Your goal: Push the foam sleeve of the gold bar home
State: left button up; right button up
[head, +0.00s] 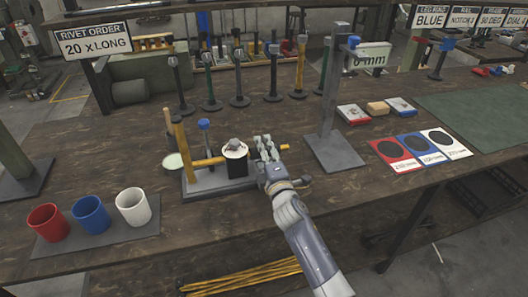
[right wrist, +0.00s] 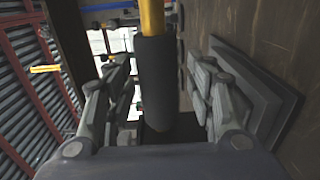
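The gold bar (head: 207,161) lies roughly level above a grey base plate (head: 205,186), and a gold end shows just right of my right gripper (head: 268,148). In the right wrist view the dark foam sleeve (right wrist: 155,85) sits around the gold bar (right wrist: 152,16), which comes out of its far end. The sleeve is between the two fingers of my right gripper (right wrist: 160,92), with a narrow gap visible at each side. In the head view the fingers cover part of the bar. My left gripper is not in view.
A black block with a white round top (head: 235,150) stands left of my right gripper. A blue-topped post (head: 204,135) and gold upright (head: 182,145) are close by. A grey press column (head: 325,115) stands to the right. Red (head: 47,224), blue and white cups stand front left.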

jog(key=shift+s, duration=0.15)
jog(key=v, duration=1.1)
jog(key=shift+s+d, duration=0.15)
jog(key=shift+s, duration=0.2)
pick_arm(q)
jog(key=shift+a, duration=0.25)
